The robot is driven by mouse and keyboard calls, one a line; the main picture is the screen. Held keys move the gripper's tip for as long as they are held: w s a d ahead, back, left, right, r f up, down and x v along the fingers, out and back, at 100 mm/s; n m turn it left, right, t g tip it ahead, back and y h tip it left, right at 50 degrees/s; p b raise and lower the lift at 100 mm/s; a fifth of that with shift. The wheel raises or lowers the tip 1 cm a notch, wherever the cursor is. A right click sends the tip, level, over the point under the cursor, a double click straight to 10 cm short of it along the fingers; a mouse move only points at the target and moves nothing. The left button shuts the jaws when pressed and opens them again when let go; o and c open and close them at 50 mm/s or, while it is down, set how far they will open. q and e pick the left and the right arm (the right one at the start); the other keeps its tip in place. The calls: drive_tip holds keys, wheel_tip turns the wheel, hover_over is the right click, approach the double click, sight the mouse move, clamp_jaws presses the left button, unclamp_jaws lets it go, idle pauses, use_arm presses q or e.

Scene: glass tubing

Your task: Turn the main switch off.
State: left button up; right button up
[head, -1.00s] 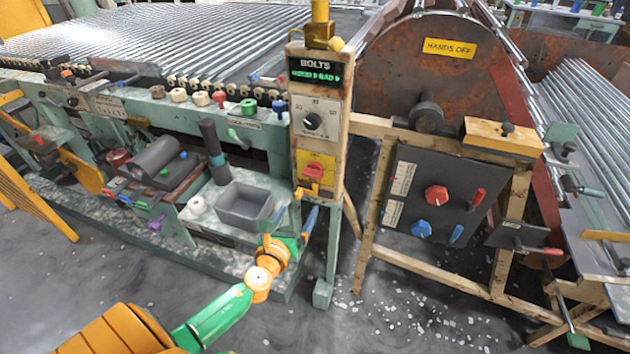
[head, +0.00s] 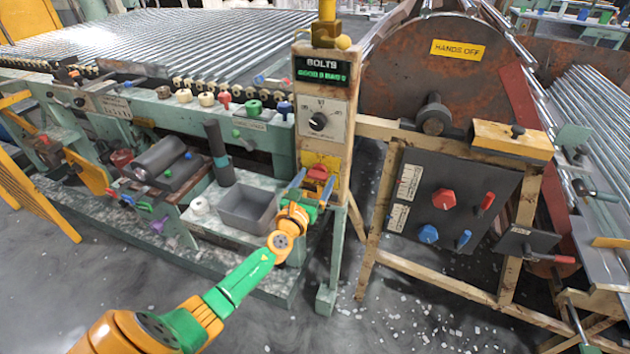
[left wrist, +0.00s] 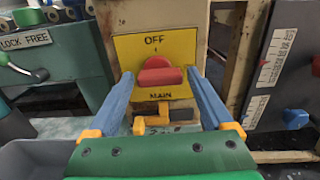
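The main switch is a red knob (head: 318,172) on a yellow plate low on the wooden control post. In the left wrist view the knob (left wrist: 159,75) sits in the middle of the plate (left wrist: 181,49), with "OFF" above it and "MAIN" below. My left gripper (head: 315,182) is in front of the plate, and it also shows in the left wrist view (left wrist: 160,74). Its two blue fingers are spread, one on each side of the knob, with gaps visible between. Whether the tips reach the knob's depth is unclear. My right gripper is not in view.
A small yellow-orange piece (left wrist: 152,119) sticks out under the plate. Above it are a dial (head: 318,121) and a lit display (head: 322,71). A grey bin (head: 248,208) stands to the left. A dark panel (head: 470,185) with red and blue knobs is to the right.

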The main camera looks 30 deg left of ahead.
use_arm(q)
drive_tip(key=c, duration=1)
drive_tip(key=shift+n, duration=0.4)
drive_tip(key=n+b, duration=0.1)
drive_tip(key=n, duration=0.3)
drive_tip(key=n+b, duration=0.1)
drive_tip(key=n, duration=0.8)
drive_tip(key=shift+r, duration=0.1)
drive_tip(key=shift+a+n, duration=0.1)
drive_tip(key=shift+n, duration=2.2)
drive_tip(key=o, duration=1.3)
